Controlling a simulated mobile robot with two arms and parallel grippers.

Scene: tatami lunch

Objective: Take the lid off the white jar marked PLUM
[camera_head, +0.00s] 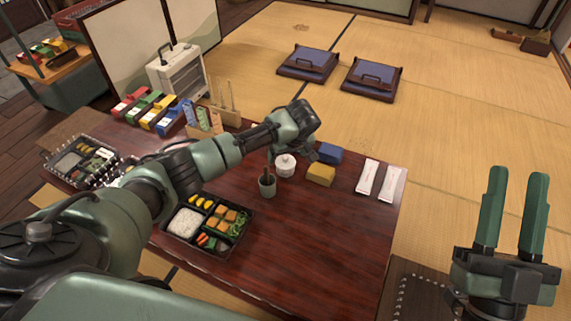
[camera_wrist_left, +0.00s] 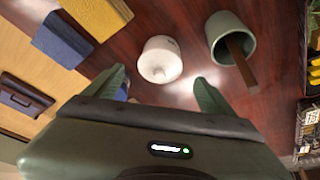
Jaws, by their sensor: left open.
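The white jar (camera_head: 285,168) stands upright on the dark red table (camera_head: 330,235), its white lid on. In the left wrist view the jar (camera_wrist_left: 160,48) shows its round lid (camera_wrist_left: 158,70) with a small knob toward the camera. No marking on it is readable. My left gripper (camera_head: 289,149) is just above the jar, partly hidden behind its own wrist in the head view. In the wrist view its fingers (camera_wrist_left: 158,92) are apart, the jar lying beyond the gap, with nothing between them. My right gripper (camera_head: 514,175) is open and empty, fingers up, right of the table.
A green cup (camera_head: 267,188) with a brown stick in it stands close beside the jar. A yellow block (camera_head: 321,175) and a blue block (camera_head: 330,153) lie on the other side. Two white packets (camera_head: 380,180) and a bento box (camera_head: 207,222) are farther off. The table's front right is clear.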

